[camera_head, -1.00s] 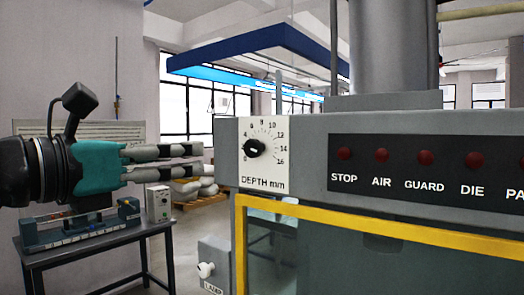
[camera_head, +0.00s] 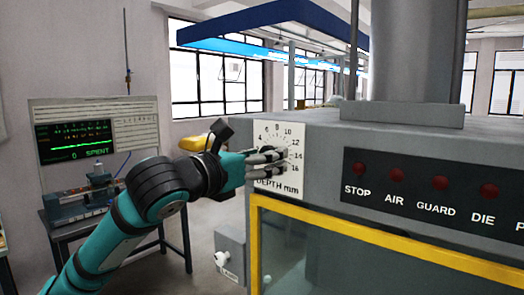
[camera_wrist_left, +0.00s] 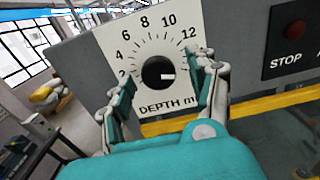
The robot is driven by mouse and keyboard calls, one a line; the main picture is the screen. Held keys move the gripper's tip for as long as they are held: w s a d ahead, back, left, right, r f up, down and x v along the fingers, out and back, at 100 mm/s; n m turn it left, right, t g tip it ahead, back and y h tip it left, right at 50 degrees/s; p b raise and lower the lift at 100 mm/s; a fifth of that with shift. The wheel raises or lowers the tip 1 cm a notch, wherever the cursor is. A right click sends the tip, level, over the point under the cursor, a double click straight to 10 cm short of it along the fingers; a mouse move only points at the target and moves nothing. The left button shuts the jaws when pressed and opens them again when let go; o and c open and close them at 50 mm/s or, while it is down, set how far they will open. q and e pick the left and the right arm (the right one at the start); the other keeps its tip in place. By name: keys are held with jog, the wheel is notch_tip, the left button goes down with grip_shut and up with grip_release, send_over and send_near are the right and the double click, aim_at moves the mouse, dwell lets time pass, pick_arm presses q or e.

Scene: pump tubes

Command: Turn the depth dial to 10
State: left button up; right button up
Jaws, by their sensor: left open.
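The white depth scale plate (camera_head: 279,128) is on the grey machine's front. The round black depth dial (camera_wrist_left: 158,73) shows in the left wrist view at the plate's middle, with a short white mark right of its centre. I cannot tell which number it points to. My left gripper (camera_head: 280,160) is open in front of the plate and hides the dial in the head view. In the wrist view the left gripper's fingers (camera_wrist_left: 164,70) stand on either side of the dial, with visible gaps. The right finger covers the scale's higher numbers. My right gripper is not in view.
A panel of red lamps (camera_head: 430,190) is right of the plate. A yellow frame (camera_head: 385,242) edges the guard below. A lamp switch box (camera_head: 230,258) sits at lower left. A bench with a screen (camera_head: 75,145) stands behind my left arm.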

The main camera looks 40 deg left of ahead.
pick_arm(q)
jog(key=c, duration=1.1)
jog(key=shift+c, duration=0.2)
jog(key=shift+n, duration=0.3)
jog(key=shift+r+n+p, duration=0.1)
jog(key=shift+n+p, duration=1.65)
jog(key=shift+n, duration=5.35)
